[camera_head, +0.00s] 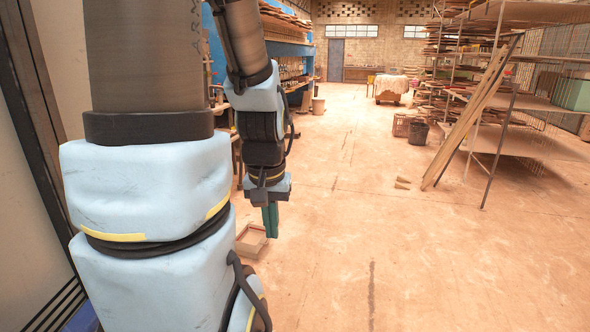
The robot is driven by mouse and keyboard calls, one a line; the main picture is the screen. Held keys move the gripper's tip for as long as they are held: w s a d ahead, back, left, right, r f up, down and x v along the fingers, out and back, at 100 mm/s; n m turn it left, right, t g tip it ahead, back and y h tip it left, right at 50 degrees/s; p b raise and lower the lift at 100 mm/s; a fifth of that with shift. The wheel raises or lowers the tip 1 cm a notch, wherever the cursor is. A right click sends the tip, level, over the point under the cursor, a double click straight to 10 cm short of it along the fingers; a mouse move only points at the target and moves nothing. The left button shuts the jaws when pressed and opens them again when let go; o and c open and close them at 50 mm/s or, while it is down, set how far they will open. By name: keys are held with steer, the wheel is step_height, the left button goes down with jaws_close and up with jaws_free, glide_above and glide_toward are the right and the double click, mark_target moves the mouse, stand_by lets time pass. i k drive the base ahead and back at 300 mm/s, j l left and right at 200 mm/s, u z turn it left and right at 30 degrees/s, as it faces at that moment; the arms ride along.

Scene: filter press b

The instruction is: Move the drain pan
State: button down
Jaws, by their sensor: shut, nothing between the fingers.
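A shallow, open, brown box-like pan (245,247), which looks like the drain pan, sits on the floor left of the picture's middle. Its left and front parts are hidden behind my own arm. My gripper (271,231) hangs pointing down, with dark green fingers shut and nothing between them. In the picture the fingertips overlap the pan's right side. I cannot tell whether they touch it or are above or in front of it.
The floor to the right is wide and clear. A metal rack (530,100) with leaning planks (465,125) stands at the right. Small wedge-shaped pieces (402,183) lie on the floor. A dark bin (418,133) and a cloth-covered cart (391,88) are farther back.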

mark_target(248, 242)
steer(key=i+u, duration=0.2)
steer(key=i, duration=0.35)
steer(key=i+l+u, duration=0.15)
steer(key=i, duration=0.35)
steer(key=i+l+u, duration=0.2)
steer(key=i, duration=0.3)
steer(key=i+l+u, duration=0.55)
steer(key=i+u, duration=0.15)
steer(key=i+l+u, duration=0.35)
steer(key=k+l, duration=0.05)
steer(key=k, duration=0.05)
